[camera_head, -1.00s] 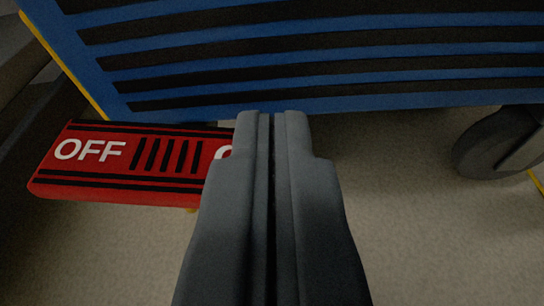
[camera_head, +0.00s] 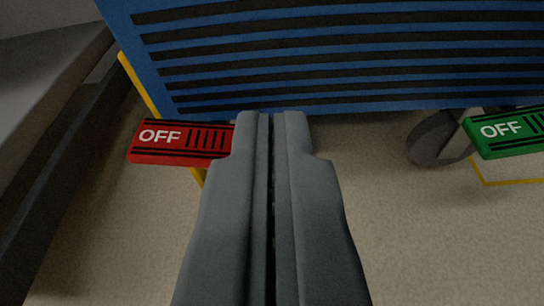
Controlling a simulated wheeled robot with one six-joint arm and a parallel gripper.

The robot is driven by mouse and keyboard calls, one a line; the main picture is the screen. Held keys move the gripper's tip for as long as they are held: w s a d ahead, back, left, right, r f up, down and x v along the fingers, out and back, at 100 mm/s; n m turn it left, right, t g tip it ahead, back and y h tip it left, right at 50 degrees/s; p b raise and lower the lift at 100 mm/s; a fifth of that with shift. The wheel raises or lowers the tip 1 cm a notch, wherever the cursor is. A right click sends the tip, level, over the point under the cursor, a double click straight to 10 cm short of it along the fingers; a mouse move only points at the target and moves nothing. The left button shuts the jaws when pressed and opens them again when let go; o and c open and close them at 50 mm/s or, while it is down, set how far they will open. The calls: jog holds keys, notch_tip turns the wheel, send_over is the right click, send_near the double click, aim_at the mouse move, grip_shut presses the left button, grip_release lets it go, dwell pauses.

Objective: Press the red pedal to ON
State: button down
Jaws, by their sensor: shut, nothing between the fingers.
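The red pedal (camera_head: 178,143) is at the left of centre, under the lower edge of the blue cart. Its left end carries the white word OFF and black bars. Its right end is hidden behind my gripper. My gripper (camera_head: 272,115) is shut and empty, in the middle of the view and pointing toward the cart's lower edge. Its tips overlap the pedal's right part in the picture. I cannot tell whether they touch it.
The blue cart (camera_head: 330,105) with black slots fills the top. A green pedal (camera_head: 508,131) marked OFF is at the right, beside a dark wheel (camera_head: 437,140). A dark grey structure (camera_head: 50,130) stands at the left. The beige floor (camera_head: 420,240) is clear in front.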

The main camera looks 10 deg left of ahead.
jog(key=shift+v, duration=2.25)
jog(key=shift+d, duration=0.1)
